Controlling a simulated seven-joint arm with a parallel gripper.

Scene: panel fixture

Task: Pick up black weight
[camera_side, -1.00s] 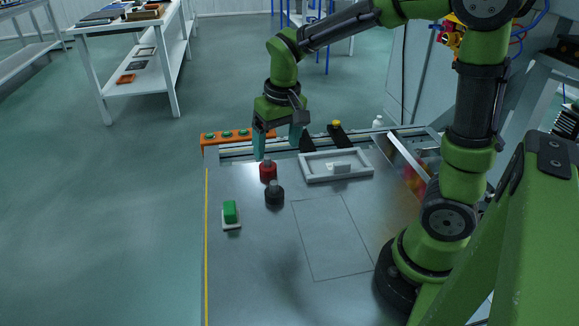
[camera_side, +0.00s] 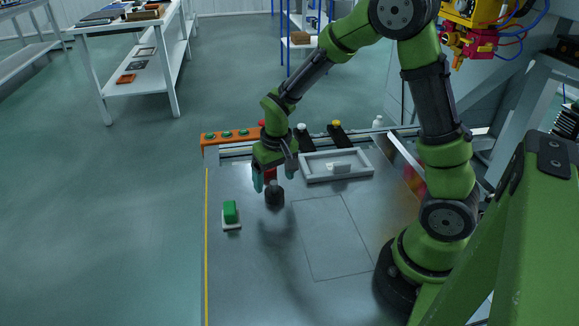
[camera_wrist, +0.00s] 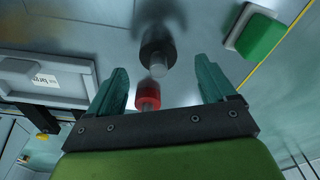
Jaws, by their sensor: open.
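The black weight (camera_side: 275,196) stands upright on the metal table, with a narrower knob on top. In the wrist view the black weight (camera_wrist: 157,50) lies just beyond the fingertips, roughly between them in the picture. My gripper (camera_side: 274,181) is open with teal fingers and holds nothing. In the side view it hangs low over the red weight (camera_side: 270,174), just behind the black one, and partly hides the red weight. In the wrist view my gripper (camera_wrist: 161,75) has the red weight (camera_wrist: 148,95) between its fingers in the picture; contact cannot be told.
A green block on a white base (camera_side: 231,213) sits left of the weights. A grey frame tray (camera_side: 316,178) holding a small pale block stands to the right. An orange button box (camera_side: 208,141) and rails line the back edge. The table's front is clear.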

